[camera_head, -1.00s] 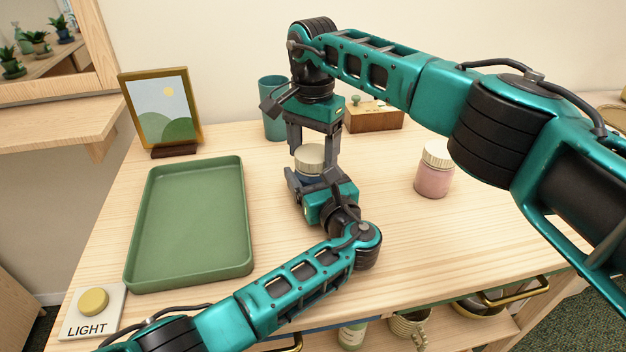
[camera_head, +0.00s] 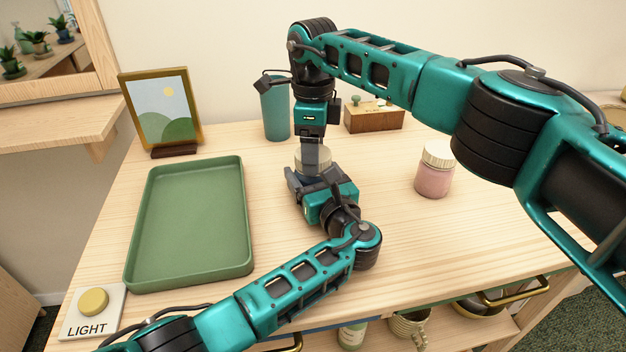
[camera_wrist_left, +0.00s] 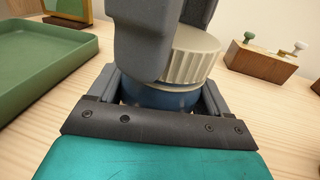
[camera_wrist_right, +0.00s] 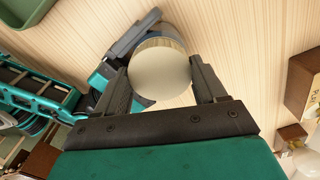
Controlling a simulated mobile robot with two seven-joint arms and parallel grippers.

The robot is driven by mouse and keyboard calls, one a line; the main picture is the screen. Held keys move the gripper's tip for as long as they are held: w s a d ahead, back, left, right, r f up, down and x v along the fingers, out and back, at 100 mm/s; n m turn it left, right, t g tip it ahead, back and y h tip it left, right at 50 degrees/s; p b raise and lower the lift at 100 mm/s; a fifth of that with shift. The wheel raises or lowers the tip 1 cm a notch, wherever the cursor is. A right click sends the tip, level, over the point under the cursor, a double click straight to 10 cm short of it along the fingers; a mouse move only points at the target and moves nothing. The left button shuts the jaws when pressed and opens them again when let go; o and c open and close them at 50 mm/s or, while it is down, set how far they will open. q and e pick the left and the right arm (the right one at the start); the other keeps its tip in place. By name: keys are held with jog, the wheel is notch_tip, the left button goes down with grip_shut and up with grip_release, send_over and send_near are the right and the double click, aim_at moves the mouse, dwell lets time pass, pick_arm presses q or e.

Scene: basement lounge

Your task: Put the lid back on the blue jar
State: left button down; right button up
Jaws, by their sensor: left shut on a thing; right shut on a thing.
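The blue jar (camera_wrist_left: 160,97) stands on the table, mostly hidden in the head view. The cream ribbed lid (camera_wrist_left: 192,55) is on top of the jar; I cannot tell whether it is fully seated. It also shows in the right wrist view (camera_wrist_right: 160,72) and, partly covered, in the head view (camera_head: 325,160). My left gripper (camera_head: 310,180) is shut on the jar's body, low from the front. My right gripper (camera_head: 313,160) points down from above and is shut on the lid, one finger on each side of it.
A pink jar (camera_head: 434,173) with a cream lid stands to the right. A green tray (camera_head: 243,215) lies at the left, before a framed picture (camera_head: 161,108). A teal cup (camera_head: 275,108) and a wooden box (camera_head: 374,115) stand behind. A light button (camera_head: 93,301) is front left.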

jog(key=m, duration=1.1)
jog(key=shift+m, duration=0.3)
jog(key=m, duration=0.5)
jog(key=shift+m, duration=0.3)
jog(key=m, duration=0.5)
jog(key=shift+m, duration=0.4)
jog(key=o, duration=1.2)
jog(key=shift+o, duration=0.2)
notch_tip(320, 180, up, 12)
jog(key=shift+s, duration=0.1)
